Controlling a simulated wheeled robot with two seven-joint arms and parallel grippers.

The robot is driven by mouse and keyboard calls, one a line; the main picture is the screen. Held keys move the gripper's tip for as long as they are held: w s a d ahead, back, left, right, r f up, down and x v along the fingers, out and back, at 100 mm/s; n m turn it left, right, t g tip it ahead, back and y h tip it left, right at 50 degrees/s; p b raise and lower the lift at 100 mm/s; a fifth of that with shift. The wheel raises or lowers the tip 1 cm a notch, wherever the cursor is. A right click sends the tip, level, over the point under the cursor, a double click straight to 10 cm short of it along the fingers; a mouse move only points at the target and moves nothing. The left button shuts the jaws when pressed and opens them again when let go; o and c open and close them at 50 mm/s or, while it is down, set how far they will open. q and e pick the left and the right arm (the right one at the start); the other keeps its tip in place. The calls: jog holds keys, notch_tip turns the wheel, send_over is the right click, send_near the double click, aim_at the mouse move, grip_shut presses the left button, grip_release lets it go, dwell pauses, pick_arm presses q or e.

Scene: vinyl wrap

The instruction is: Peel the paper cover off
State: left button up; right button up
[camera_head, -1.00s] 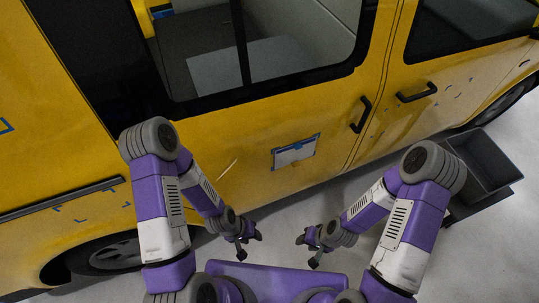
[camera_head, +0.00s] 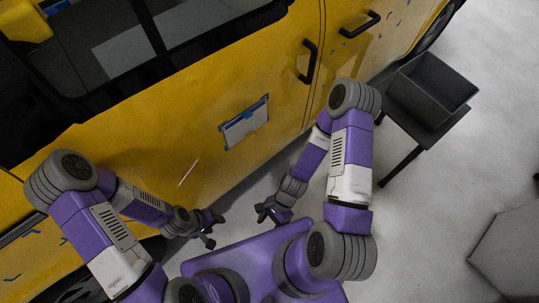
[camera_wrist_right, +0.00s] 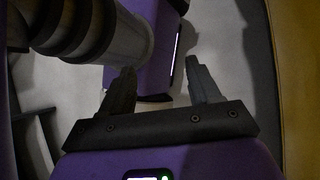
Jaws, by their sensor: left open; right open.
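The paper cover (camera_head: 245,124) is a pale rectangle held by blue tape on the yellow vehicle's (camera_head: 165,120) side panel, below and left of the door handles. My left gripper (camera_head: 213,232) is open and empty, low in front of the vehicle, below and left of the paper cover. My right gripper (camera_head: 263,212) is open and empty, below the paper cover and apart from it. In the right wrist view, the right gripper's two fingers (camera_wrist_right: 158,85) are spread with nothing between them. The paper cover does not show in that view.
A dark grey bin (camera_head: 432,88) sits on a small dark stand (camera_head: 425,128) right of my right arm. A light grey box-like object (camera_head: 510,255) is at the lower right. The pale floor (camera_head: 440,185) between them is clear. Vehicle door handles (camera_head: 309,62) stick out above the cover.

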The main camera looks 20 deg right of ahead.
aim_at(249, 128)
jog(key=a+r+m+y, duration=0.6)
jog(key=m+y, duration=0.1)
jog(key=m, duration=1)
jog(key=w+r+m+t+y, duration=0.35)
jog(key=w+m+t, duration=0.4)
jog(key=m, duration=0.45)
jog(key=w+d+m+t+h+b, duration=0.2)
jog(key=w+d+m+t+h, duration=1)
jog(key=m, duration=1.2)
jog(key=w+y+b, duration=0.1)
jog(key=w, duration=0.7)
jog(key=shift+w+a+f+t+b, duration=0.2)
jog(key=shift+a+t+b, duration=0.1)
jog(key=shift+a+t, duration=0.15)
jog(key=shift+y, duration=0.25)
jog(key=shift+c, duration=0.2)
